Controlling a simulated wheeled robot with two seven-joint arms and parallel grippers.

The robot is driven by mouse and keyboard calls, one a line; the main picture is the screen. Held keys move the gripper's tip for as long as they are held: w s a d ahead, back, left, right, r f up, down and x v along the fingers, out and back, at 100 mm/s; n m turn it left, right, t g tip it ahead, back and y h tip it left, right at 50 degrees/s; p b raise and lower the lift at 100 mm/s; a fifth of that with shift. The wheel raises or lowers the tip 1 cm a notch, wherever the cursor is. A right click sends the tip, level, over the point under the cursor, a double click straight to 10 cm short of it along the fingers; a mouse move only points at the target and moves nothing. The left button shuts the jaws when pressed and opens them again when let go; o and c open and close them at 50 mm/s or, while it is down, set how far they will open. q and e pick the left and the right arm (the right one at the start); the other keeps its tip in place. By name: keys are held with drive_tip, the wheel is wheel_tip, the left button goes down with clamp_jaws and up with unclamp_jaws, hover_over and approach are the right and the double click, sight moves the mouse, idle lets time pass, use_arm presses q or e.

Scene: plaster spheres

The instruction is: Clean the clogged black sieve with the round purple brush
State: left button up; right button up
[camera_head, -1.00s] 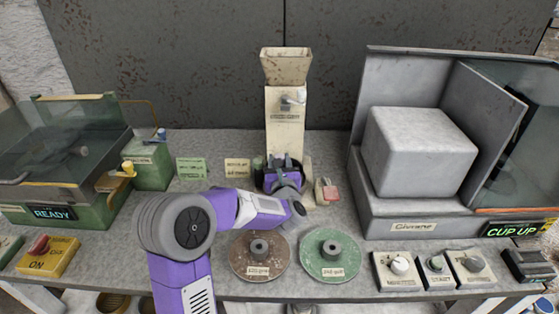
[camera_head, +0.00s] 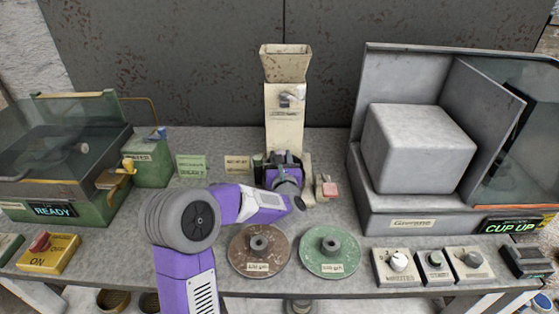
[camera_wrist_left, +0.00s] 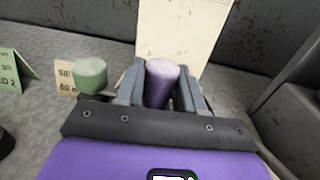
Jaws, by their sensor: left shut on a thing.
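In the left wrist view a round purple cylinder (camera_wrist_left: 162,80), which looks like the purple brush's handle, stands between my left gripper's fingers (camera_wrist_left: 160,88). The gripper is shut on it. In the head view my left gripper (camera_head: 282,160) is in front of the beige hopper machine, and the arm hides most of the brush. A green cylinder (camera_wrist_left: 89,77) stands to its left in the wrist view. I cannot make out the black sieve in either view. My right gripper is out of view.
The beige hopper machine (camera_head: 285,115) stands just behind the gripper. A brown disc (camera_head: 243,262) and a green disc (camera_head: 345,262) lie nearer. A grey cabinet (camera_head: 405,208) is at right, a green machine (camera_head: 90,205) at left. A red-topped item (camera_head: 329,190) is close right.

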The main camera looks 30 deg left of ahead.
use_arm(q)
drive_tip(key=shift+w+a+r, duration=0.15)
drive_tip(key=shift+a+r, duration=0.15)
drive_tip(key=shift+a, duration=0.45)
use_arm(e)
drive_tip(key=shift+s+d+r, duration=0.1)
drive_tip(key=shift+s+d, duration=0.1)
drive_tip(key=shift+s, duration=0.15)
use_arm(q)
drive_tip(key=shift+d+f, duration=0.15)
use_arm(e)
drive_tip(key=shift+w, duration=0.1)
use_arm(q)
drive_tip(key=shift+s+d+f, duration=0.15)
drive_tip(key=shift+s, duration=0.05)
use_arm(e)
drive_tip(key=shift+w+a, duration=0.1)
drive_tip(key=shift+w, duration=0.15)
use_arm(q)
drive_tip(key=shift+s, duration=0.1)
drive_tip(key=shift+s+d+f, duration=0.2)
drive_tip(key=shift+s+d, duration=0.05)
drive_tip(key=shift+s, duration=0.05)
drive_tip(key=shift+s+d, duration=0.2)
drive_tip(key=shift+d, duration=0.05)
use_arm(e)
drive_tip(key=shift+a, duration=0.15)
use_arm(q)
drive_tip(key=shift+w, duration=0.1)
